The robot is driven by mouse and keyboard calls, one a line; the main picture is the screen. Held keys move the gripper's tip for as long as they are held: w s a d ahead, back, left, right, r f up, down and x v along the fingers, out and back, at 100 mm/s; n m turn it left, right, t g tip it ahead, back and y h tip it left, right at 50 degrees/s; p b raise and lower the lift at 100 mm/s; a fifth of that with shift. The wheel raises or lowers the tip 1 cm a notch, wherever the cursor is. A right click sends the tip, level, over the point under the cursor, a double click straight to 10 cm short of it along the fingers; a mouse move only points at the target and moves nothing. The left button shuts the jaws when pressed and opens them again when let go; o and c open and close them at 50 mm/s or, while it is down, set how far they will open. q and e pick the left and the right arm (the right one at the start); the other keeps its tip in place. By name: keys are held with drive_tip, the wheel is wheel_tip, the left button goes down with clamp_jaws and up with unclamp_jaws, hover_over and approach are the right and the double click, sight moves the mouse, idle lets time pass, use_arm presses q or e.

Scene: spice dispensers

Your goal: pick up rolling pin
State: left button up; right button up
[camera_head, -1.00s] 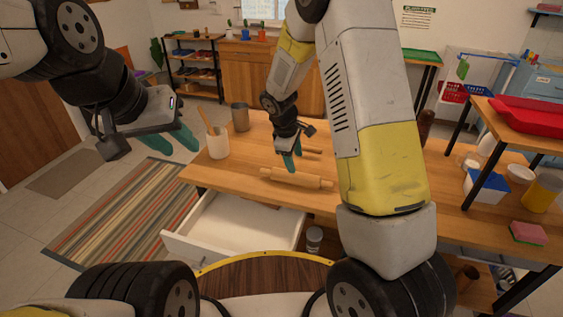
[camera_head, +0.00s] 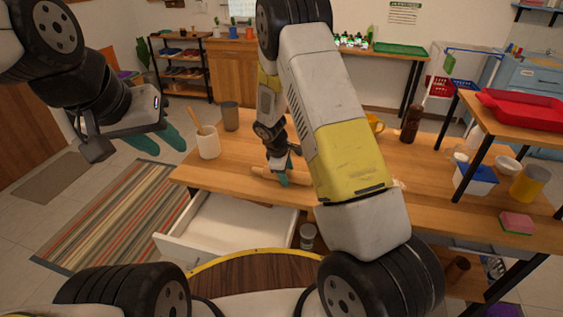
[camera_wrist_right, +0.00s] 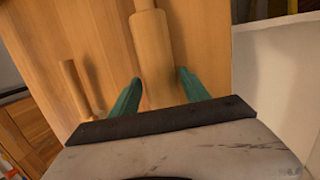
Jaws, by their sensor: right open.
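The wooden rolling pin (camera_head: 266,174) lies on the wooden table, partly hidden by my right gripper and arm in the head view. In the right wrist view the rolling pin (camera_wrist_right: 152,55) runs between the two green fingers, with a visible gap on each side. My right gripper (camera_wrist_right: 157,92) is open around it, and in the head view the right gripper (camera_head: 283,178) is down at the pin. My left gripper (camera_head: 160,140) hangs at the left, away from the table, its two green fingers apart and nothing between them.
A white cup with a wooden utensil (camera_head: 208,145) and a grey-brown tumbler (camera_head: 230,116) stand on the table's left. An open white drawer (camera_head: 232,232) juts out below. A dark bottle (camera_head: 411,122) stands further right.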

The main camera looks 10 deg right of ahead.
clamp_jaws()
